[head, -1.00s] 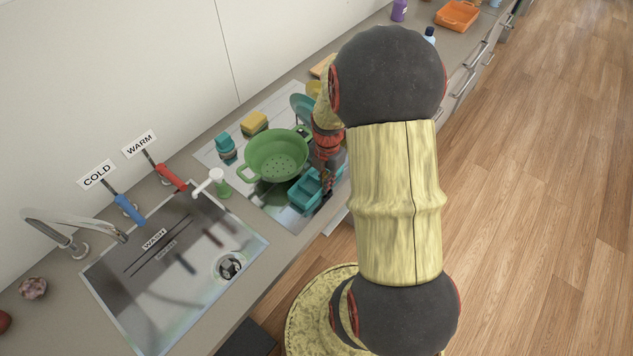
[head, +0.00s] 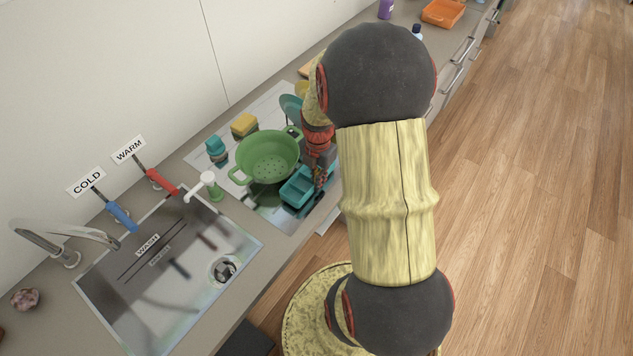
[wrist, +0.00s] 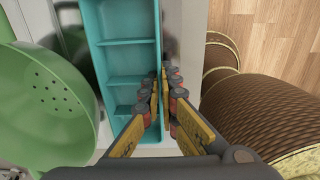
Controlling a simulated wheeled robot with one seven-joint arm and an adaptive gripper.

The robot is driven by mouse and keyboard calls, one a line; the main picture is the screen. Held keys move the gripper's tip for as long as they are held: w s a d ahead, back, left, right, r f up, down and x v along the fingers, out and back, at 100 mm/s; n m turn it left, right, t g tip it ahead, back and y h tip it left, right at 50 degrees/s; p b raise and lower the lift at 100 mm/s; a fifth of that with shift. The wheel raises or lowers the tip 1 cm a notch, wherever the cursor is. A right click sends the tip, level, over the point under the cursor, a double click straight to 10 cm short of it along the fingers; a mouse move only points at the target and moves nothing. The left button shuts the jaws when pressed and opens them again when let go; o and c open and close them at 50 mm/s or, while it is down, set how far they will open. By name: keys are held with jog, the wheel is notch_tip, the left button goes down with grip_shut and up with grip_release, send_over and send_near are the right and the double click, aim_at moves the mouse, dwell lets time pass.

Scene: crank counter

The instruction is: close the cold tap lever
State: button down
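The cold tap lever (head: 122,216) has a blue handle on a dark rod. The wrist view shows no lever.
The curved metal faucet (head: 65,235) stands left of the cold lever. A white-and-green soap dispenser (head: 211,188) stands right of the levers. A green colander (head: 267,158) and the teal caddy (head: 299,187) are on the drainboard. The sink basin (head: 150,300) is open.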

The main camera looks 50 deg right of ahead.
jog(key=s+a+r+p, duration=0.3)
jog(key=s+a+r, duration=0.5)
jog(key=s+r, duration=0.3)
jog(key=shift+a+r, duration=0.35)
jog(key=shift+r, duration=0.05)
jog(key=shift+s, duration=0.1)
